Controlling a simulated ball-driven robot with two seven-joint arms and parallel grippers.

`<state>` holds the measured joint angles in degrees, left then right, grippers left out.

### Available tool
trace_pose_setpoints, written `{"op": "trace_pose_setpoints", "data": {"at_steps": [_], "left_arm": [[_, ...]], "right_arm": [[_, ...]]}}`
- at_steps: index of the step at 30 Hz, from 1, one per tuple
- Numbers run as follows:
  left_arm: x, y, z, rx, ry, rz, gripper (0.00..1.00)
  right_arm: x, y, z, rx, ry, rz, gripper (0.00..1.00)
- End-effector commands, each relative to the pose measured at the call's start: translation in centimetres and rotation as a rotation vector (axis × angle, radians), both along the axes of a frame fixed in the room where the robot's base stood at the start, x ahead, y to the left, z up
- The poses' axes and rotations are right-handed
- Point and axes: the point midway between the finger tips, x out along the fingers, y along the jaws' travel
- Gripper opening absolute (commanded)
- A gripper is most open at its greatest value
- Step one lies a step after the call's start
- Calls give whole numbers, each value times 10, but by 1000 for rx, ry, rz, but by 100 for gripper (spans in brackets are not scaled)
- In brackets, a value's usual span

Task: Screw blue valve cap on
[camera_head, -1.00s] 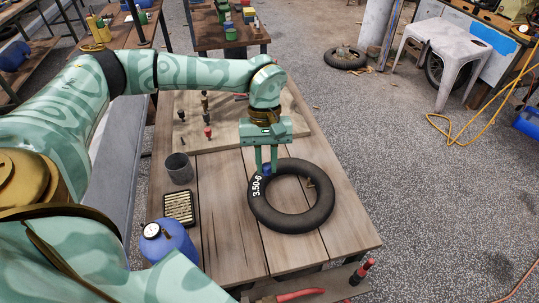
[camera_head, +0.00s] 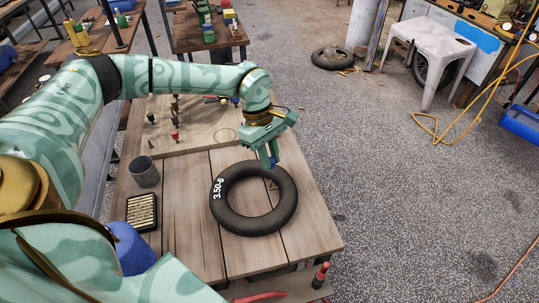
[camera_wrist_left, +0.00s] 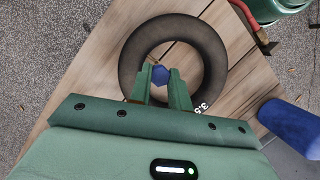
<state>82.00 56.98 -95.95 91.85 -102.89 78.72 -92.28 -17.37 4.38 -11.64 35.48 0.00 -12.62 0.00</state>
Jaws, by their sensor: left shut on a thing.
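The black tire (camera_head: 228,216) marked 3.50-6 lies flat on the wooden bench and also shows in the wrist view (camera_wrist_left: 134,62). Its short valve stem (camera_head: 273,185) stands at the inner right side of the ring in the head view. My left gripper (camera_head: 269,163) points down over the far right part of the tire, just behind the stem. It is shut on the blue valve cap (camera_wrist_left: 160,75), which shows between the fingertips in the wrist view. The cap looks apart from the stem. My right gripper is in neither view.
A grey metal cup (camera_head: 144,172) and a black-framed filter (camera_head: 142,212) stand left of the tire. A blue tank (camera_head: 132,250) is at front left. A board (camera_head: 200,135) with several small fittings lies behind. Bare planks surround the tire.

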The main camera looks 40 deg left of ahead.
Motion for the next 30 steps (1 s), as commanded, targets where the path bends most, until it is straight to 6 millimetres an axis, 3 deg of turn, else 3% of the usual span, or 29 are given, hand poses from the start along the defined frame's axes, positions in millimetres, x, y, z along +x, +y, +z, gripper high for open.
{"op": "trace_pose_setpoints", "data": {"at_steps": [4,19,30], "left_arm": [[0,0,3,-1,-1,0,0],[0,0,-45,0,0,-1,0],[0,0,-48,0,-1,-1,0]], "right_arm": [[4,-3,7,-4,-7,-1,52],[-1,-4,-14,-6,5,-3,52],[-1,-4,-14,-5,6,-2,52]]}}
